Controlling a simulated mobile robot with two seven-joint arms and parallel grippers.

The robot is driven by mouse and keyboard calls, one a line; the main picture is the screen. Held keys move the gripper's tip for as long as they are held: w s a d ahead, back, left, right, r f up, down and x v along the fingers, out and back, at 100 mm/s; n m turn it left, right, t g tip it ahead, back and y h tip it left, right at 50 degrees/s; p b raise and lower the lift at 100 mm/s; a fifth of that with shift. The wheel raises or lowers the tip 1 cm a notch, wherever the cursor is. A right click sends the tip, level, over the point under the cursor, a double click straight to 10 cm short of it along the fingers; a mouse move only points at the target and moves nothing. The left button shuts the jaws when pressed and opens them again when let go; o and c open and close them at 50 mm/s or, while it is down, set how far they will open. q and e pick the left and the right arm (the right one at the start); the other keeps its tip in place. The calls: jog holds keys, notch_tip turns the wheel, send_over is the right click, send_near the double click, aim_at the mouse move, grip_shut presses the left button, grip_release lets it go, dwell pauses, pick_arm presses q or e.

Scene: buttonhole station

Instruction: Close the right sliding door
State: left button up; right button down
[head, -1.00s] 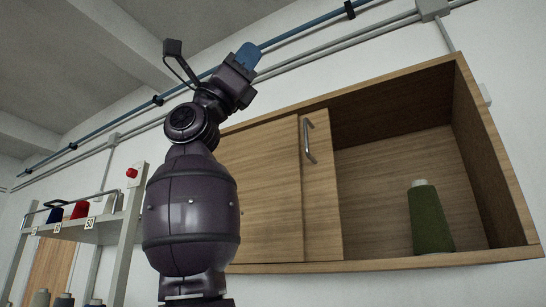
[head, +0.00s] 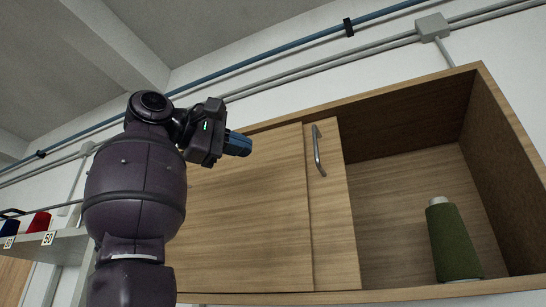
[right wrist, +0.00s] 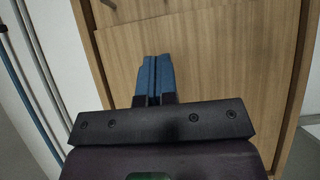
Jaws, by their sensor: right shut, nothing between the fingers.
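The wooden wall cabinet (head: 400,297) has two sliding doors, both toward its left, and its right part stands open. The right sliding door (head: 335,230) shows as a narrow strip with a metal bar handle (head: 319,150) near its top; the rest of it is behind the front left door (head: 250,220). My right gripper (head: 240,144) is shut and empty, in front of the left door's upper part and left of the handle, apart from it. In the right wrist view the blue fingers (right wrist: 154,75) are together in front of plain wood (right wrist: 215,60). My left gripper is not in view.
A green thread cone (head: 453,240) stands inside the open right part of the cabinet. A shelf (head: 50,245) with blue and red spools is at the left. Pipes (head: 300,60) run along the wall above the cabinet.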

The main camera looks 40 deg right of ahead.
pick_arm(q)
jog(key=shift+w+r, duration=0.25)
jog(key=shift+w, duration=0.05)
pick_arm(e)
jog(key=s+d, duration=0.1)
jog(key=d, duration=0.3)
jog(key=s+d, duration=0.1)
jog(key=d, duration=0.3)
jog(key=s+d, duration=0.1)
jog(key=d, duration=0.3)
jog(key=shift+s, duration=0.4)
jog(key=shift+s, duration=0.15)
